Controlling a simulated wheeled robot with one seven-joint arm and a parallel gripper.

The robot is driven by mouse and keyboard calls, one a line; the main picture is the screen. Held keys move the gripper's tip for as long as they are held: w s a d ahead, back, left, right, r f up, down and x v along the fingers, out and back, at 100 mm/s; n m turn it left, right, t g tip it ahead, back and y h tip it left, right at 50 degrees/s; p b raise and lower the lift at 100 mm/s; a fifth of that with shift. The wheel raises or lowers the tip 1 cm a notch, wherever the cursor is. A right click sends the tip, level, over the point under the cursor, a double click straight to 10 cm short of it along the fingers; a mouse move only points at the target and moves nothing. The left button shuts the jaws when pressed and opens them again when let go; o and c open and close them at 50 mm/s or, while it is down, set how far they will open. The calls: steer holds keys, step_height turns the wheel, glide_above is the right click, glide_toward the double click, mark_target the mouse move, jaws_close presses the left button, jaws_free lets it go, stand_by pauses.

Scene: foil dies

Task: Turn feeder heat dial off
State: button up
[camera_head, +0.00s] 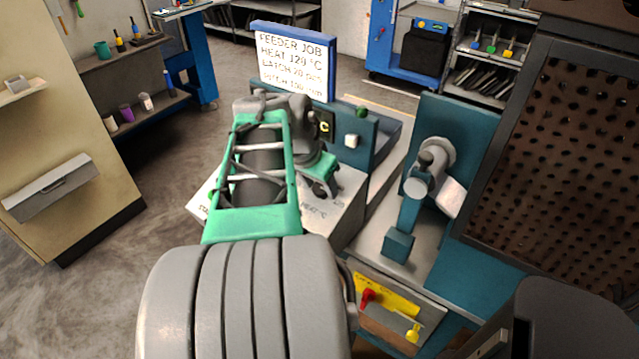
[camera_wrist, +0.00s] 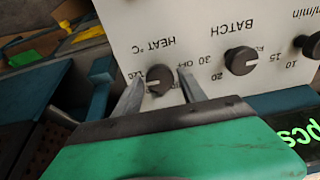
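The heat dial (camera_wrist: 159,80) is a dark round knob on the white feeder panel (camera_wrist: 197,20), which appears upside down in the wrist view. Its pale mark points to the left, away from the OFF print on its right. My gripper (camera_wrist: 161,76) is open, with one grey finger on each side of the heat dial; I cannot tell whether they touch it. In the head view my gripper (camera_head: 322,190) is low over the panel (camera_head: 342,210), and my arm hides the heat dial there.
The batch dial (camera_wrist: 240,60) is close to the right, with another dial (camera_wrist: 312,45) beyond it. A sign (camera_head: 293,62) reads feeder job, heat 120 °C. A teal press (camera_head: 408,215) with a lever stands right of the panel. A perforated dark panel (camera_head: 555,160) is at far right.

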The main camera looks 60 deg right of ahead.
jaws_close()
stand_by(0.3)
